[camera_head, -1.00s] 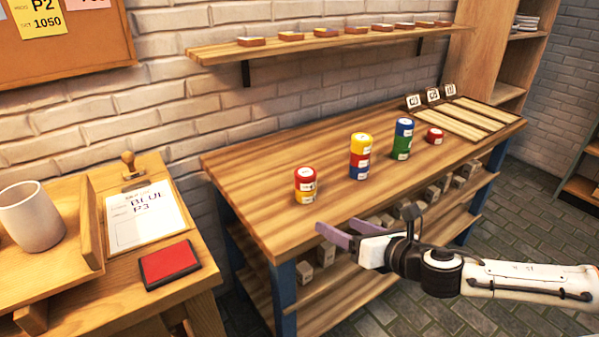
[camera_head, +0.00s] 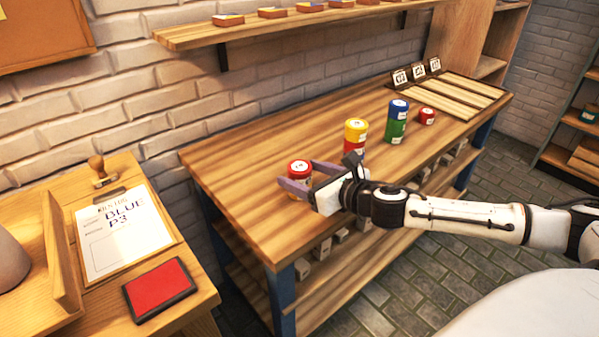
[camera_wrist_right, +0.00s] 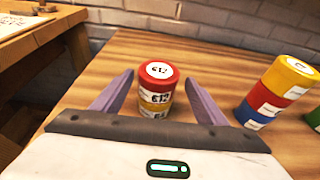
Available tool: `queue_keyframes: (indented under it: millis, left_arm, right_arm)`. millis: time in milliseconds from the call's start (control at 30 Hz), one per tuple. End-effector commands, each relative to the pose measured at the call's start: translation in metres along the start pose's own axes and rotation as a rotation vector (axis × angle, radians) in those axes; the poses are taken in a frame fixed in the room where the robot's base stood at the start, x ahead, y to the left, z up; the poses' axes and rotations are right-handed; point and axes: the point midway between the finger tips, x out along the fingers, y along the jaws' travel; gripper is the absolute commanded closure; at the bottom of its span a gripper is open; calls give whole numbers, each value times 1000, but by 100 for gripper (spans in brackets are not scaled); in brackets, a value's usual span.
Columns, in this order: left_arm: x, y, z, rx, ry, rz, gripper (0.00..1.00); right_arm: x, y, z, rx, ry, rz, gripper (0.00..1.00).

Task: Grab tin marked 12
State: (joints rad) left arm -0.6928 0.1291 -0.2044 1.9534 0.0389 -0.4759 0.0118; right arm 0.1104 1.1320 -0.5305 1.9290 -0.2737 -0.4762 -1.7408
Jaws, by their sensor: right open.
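A red tin (camera_wrist_right: 159,74) with a white top label that seems to read 12 after one unclear character sits on a yellow tin (camera_wrist_right: 155,110) on the workbench. The red tin also shows in the head view (camera_head: 299,167), where my gripper partly hides the stack. My right gripper (camera_head: 303,178) is open, with one purple finger on each side of the stack. In the wrist view (camera_wrist_right: 159,84) gaps show between both fingers and the tins. My left gripper is out of view.
A stack with a yellow tin (camera_head: 356,129) on top stands right of my gripper. Beyond it are a blue-topped green stack (camera_head: 397,120) and a lone red tin (camera_head: 427,116). A slatted tray (camera_head: 462,98) with number cards lies at the far end. The bench left of the tins is clear.

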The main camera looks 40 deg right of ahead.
Motion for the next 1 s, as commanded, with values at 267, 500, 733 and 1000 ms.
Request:
queue_keyframes:
  millis: [267, 500, 733, 1000]
  left_arm:
    - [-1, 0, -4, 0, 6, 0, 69]
    - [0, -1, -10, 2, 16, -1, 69]
    - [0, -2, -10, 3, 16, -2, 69]
    - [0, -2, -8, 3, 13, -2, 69]
  right_arm:
    - [39, 4, 0, 5, -2, -1, 33]
    - [50, 4, -1, 2, 0, 1, 33]
    - [49, 4, -1, 1, 1, 1, 50]
    - [49, 4, 0, 1, -1, 1, 81]
